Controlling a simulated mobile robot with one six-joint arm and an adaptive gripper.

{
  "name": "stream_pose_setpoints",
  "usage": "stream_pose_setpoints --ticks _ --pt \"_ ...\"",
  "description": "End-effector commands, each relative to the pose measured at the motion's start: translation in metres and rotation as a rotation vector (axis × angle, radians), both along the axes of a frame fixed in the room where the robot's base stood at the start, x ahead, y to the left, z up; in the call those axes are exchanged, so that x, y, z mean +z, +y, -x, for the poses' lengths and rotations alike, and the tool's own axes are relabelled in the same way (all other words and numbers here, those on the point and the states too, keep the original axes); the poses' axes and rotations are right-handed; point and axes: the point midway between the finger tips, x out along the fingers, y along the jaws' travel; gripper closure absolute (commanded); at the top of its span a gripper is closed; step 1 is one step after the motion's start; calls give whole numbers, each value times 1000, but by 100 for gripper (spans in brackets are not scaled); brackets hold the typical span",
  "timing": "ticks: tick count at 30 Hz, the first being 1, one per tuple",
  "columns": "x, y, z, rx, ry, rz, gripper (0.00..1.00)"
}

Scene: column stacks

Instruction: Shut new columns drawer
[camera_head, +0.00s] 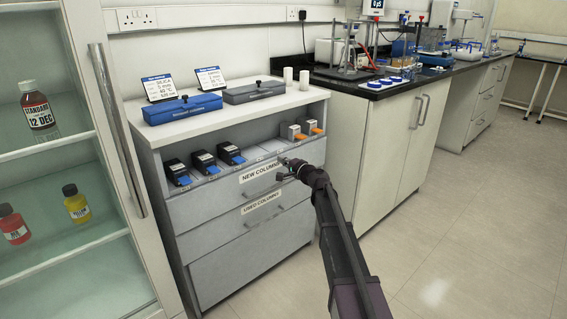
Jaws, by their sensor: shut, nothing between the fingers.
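The new columns drawer (213,200) is the upper drawer of the white cabinet, with a "NEW COLUMNS" label (259,172) on its pale grey front. Its front looks flush or nearly flush with the cabinet; a small gap cannot be ruled out at this size. My gripper (284,169) is at the right part of this front, just right of the label, and looks shut with nothing held. Whether it touches the front cannot be told. It hides part of the drawer's right side, including any handle there.
The used columns drawer (222,233) is directly below and looks shut. Several dark boxes (203,162) and orange-tipped boxes (291,132) stand on the shelf above. A glass-fronted cabinet (101,150) is close on the left. A bench cabinet (385,150) stands to the right. The floor (455,220) at right is clear.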

Motion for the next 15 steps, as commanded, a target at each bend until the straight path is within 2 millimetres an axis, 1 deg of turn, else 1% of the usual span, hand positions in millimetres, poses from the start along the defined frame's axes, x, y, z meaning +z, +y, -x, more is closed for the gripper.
stream_pose_setpoints --ticks 9,15 --pt "0 -1 2 0 0 0 100" --pt "0 -8 11 0 0 0 100"
